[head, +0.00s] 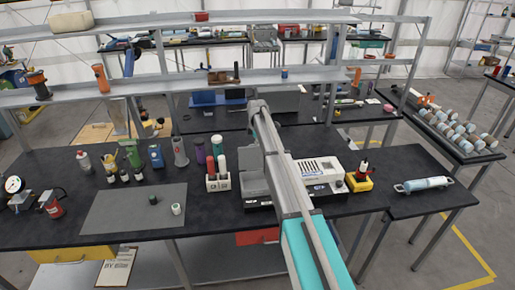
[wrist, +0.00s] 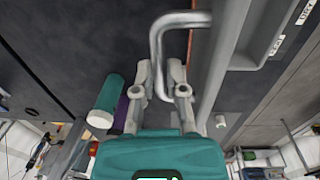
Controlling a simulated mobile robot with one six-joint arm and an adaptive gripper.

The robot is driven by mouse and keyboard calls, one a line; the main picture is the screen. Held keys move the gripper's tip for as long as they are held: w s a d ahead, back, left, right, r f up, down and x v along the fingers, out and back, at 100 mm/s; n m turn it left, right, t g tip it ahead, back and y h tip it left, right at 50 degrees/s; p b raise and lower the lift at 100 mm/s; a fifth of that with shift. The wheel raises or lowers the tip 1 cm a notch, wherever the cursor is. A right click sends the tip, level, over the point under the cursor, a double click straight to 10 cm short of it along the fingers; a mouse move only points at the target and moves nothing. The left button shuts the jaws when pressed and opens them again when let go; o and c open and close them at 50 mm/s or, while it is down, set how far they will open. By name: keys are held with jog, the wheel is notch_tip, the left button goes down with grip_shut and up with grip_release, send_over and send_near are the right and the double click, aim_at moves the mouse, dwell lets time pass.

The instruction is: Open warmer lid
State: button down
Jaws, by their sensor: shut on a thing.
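The warmer is the white and grey box (head: 322,172) on the dark bench, partly hidden behind my arm. A grey upright panel (head: 253,184), which looks like its lid, stands at its left side, also partly covered by my arm. In the wrist view a bent metal handle (wrist: 158,42) joins a grey panel edge (wrist: 222,70). My gripper (wrist: 163,82) is shut on this handle, with the bar between its two fingers. In the head view my arm hides the gripper, so the lid's exact angle is hard to tell.
A white rack with red and white bottles (head: 218,178) stands close left of the warmer. A yellow box (head: 358,183) sits at its right. A grey mat (head: 120,215) lies on the left bench. A shelf (head: 150,80) runs above the bench's back.

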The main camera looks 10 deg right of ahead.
jog(key=w, duration=0.1)
jog(key=w+f+b, duration=0.1)
jog(key=shift+w+f, duration=0.15)
jog(key=shift+w, duration=0.25)
jog(key=shift+w+a, duration=0.1)
jog(key=shift+w, duration=0.15)
jog(key=c, duration=1.1)
grip_release()
jog(key=o, duration=0.4)
jog(key=shift+w+f, duration=0.25)
jog(key=shift+s, duration=0.25)
